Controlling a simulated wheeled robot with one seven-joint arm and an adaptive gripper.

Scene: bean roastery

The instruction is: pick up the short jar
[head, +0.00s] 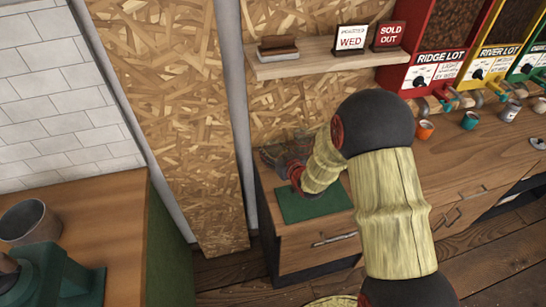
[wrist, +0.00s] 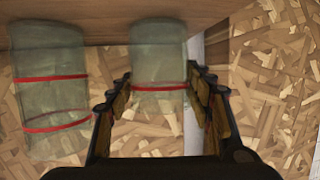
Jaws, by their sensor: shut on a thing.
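The short jar (wrist: 158,55) is clear glass with one red band. In the wrist view it sits between the two fingers of my gripper (wrist: 158,92), which is shut on it; its lower part in the picture is hard to make out. A taller glass jar (wrist: 48,105) with two red bands is just left of it, apart from the fingers. In the head view my gripper (head: 278,160) is at the left end of the wooden counter, behind the green mat, and the glass there is faint and partly hidden by my arm.
The green mat (head: 305,204) lies empty on the counter (head: 448,165). A shelf (head: 325,58) with small signs hangs above. Red, yellow and green dispensers (head: 440,60) and several cups stand to the right. A metal cup (head: 28,222) and a green machine (head: 55,278) are at lower left.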

